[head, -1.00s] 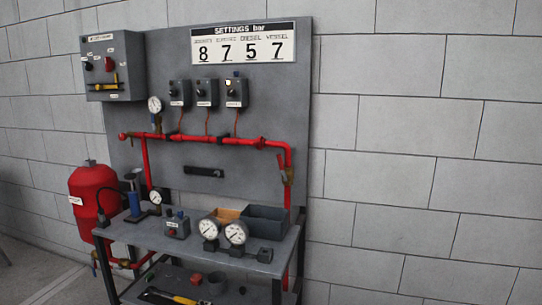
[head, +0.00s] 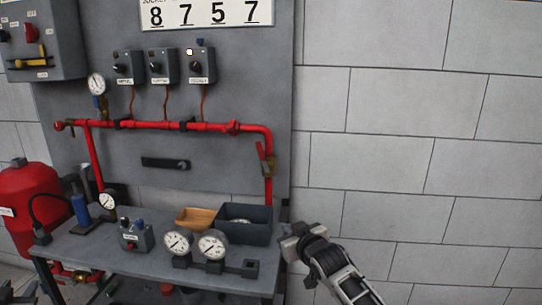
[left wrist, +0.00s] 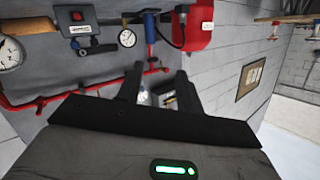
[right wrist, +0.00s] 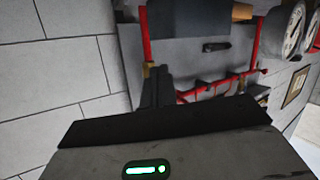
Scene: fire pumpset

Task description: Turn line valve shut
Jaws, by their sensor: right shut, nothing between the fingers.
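The line valve (head: 264,165) has a red lever and a brass body on the right vertical red pipe. Its lever is close to upright, slightly tilted against the pipe. My right gripper (head: 287,238) is below and right of the valve, by the bench's right end, apart from the valve. In the right wrist view the right gripper (right wrist: 156,85) has its fingers together and empty; the brass valve body (right wrist: 149,70) shows just past them, its lever mostly hidden. My left gripper (left wrist: 163,82) shows two spread fingers in the left wrist view, with nothing clearly between them.
The bench (head: 80,249) carries two large gauges (head: 212,244), a dark tray (head: 245,232) and a wooden box (head: 197,217). A black handle (head: 165,164) sits on the panel. A red tank (head: 30,205) stands left. The wall right of the panel is clear.

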